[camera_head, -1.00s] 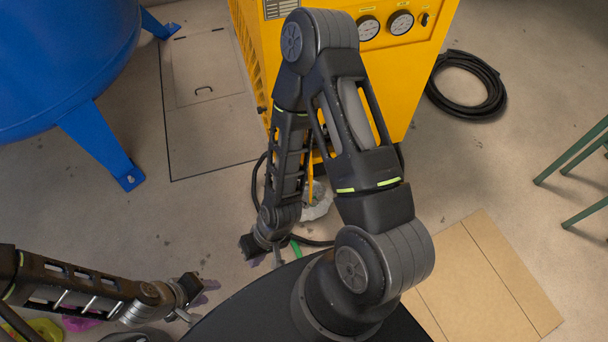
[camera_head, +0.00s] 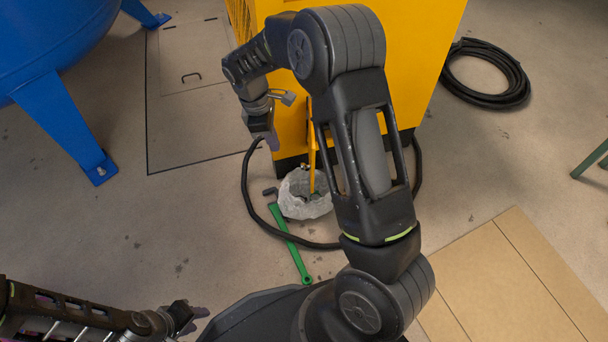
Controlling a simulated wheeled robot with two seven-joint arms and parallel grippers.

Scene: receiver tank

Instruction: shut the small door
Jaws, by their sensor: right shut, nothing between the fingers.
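The small door (camera_head: 311,150) is a narrow yellow panel seen nearly edge-on, standing out from the lower front of the yellow machine (camera_head: 425,60). It appears to be open. My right gripper (camera_head: 274,144) is shut and empty, to the left of the door in the picture and apart from it. My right arm hides much of the machine's front and whatever lies right of the door. My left gripper (camera_head: 196,315) is low at the left, over the floor and far from the door; its jaws are too small to read.
A crumpled whitish bag (camera_head: 300,205), a green wrench-like tool (camera_head: 290,243) and a black hose (camera_head: 247,195) lie on the floor below the door. A blue tank leg (camera_head: 75,130) stands left. A coiled hose (camera_head: 487,98) and a tan board (camera_head: 500,280) lie right.

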